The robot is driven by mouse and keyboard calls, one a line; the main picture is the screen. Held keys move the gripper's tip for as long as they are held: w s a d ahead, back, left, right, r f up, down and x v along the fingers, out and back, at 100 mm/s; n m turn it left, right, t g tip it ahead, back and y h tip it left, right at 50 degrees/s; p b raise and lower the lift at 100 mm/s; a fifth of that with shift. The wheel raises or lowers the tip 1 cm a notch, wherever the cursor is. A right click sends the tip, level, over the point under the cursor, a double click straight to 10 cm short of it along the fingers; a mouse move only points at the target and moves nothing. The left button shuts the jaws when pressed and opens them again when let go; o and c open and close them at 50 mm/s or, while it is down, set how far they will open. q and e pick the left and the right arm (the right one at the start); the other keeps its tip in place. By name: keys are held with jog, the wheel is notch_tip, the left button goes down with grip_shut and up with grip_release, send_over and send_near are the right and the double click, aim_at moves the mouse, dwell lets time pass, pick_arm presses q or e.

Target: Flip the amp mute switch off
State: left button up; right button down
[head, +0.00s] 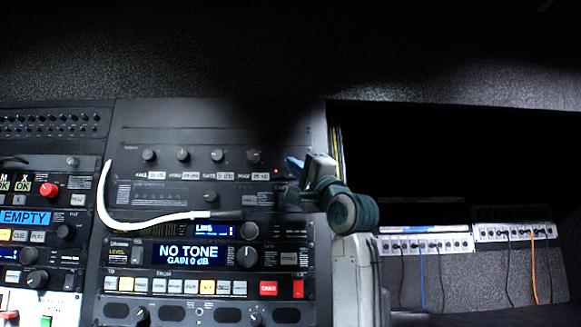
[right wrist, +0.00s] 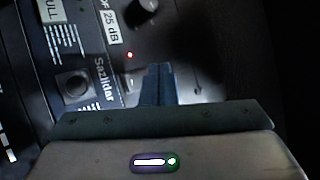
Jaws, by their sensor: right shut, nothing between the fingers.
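The dark amp panel (head: 220,130) with a row of knobs stands in the upper part of the rack in the head view. A small red light (head: 276,171) glows at its right end; the light also shows in the right wrist view (right wrist: 130,55). My right gripper (head: 292,164) is shut and empty, with its blue fingertips in front of the panel's right end. In the right wrist view its fingers (right wrist: 158,75) point at the panel, just right of the red light. I cannot make out the mute switch or its position; the fingers may cover it. My left gripper is not in view.
A white cable (head: 130,220) loops across the panels on the left. Below is a unit with a NO TONE display (head: 190,254) and several buttons. Right of the rack is a dark opening with white patch strips (head: 425,243) and hanging cables.

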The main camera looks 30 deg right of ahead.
jog(key=shift+w+d, duration=0.25)
jog(key=shift+w, duration=0.1)
jog(key=shift+w+d+r, duration=0.1)
jog(key=shift+w+d, duration=0.05)
jog(key=shift+w, duration=0.1)
dwell(1.0)
jog(key=shift+s+a+b, duration=0.45)
jog(key=shift+s+b, duration=0.1)
jog(key=shift+s, duration=0.1)
jog(key=shift+s, duration=0.1)
